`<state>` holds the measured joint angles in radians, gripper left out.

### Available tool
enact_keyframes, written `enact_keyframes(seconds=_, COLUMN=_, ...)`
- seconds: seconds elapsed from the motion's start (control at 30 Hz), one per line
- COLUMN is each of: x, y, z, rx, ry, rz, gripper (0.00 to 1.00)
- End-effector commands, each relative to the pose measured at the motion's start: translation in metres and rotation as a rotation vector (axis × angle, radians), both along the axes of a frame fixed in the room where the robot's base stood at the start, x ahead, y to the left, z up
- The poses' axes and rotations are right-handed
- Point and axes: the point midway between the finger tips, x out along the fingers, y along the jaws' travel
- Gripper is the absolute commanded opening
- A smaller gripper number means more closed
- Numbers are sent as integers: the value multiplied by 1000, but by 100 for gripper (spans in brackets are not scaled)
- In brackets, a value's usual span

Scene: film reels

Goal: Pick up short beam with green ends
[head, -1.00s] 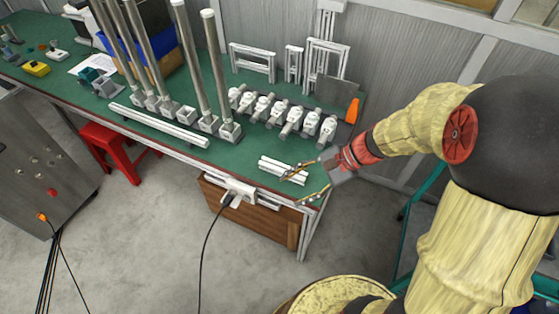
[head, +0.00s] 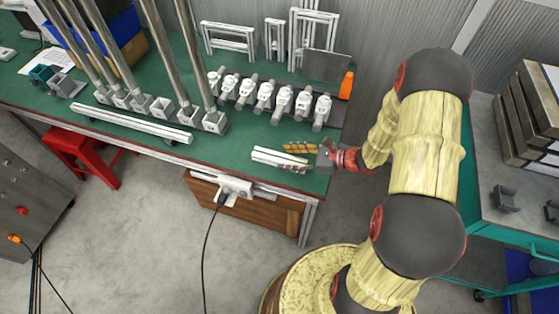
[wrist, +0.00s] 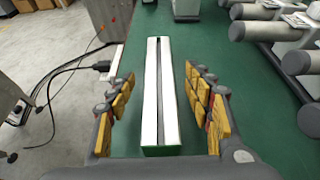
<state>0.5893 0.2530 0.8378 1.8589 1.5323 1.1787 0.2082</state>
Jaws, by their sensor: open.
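The short beam is white with a dark groove along its length and lies on the green table top near the front right corner in the head view (head: 272,157). In the wrist view the beam (wrist: 152,100) runs lengthwise between my fingers, and its near end is green; its far end shows no clear colour. My gripper (head: 303,157) is open at the beam's right end. In the wrist view my gripper (wrist: 160,78) has yellow-padded fingers on both sides of the beam, with a gap on each side.
A longer white beam (head: 130,123) lies along the front edge to the left. A row of grey-white fittings (head: 264,96) stands behind the short beam, with tall metal posts (head: 198,60) to their left. A white socket box (head: 233,187) with a cable hangs at the table's front edge.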

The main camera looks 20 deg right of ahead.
Motion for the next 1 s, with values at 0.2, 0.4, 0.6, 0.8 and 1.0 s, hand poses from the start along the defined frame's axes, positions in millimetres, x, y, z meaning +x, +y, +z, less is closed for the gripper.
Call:
enact_keyframes(seconds=0.2, x=16, y=23, z=-16, rx=-1, ry=0, rz=4, gripper=52)
enact_keyframes(seconds=0.4, x=20, y=27, z=-16, rx=-1, ry=0, rz=1, gripper=52)
enact_keyframes(seconds=0.6, x=20, y=27, z=-16, rx=-1, ry=0, rz=1, gripper=48)
enact_keyframes(seconds=0.8, x=19, y=27, z=-16, rx=-1, ry=0, rz=2, gripper=36)
enact_keyframes(seconds=1.0, x=19, y=27, z=-16, rx=-1, ry=0, rz=2, gripper=25)
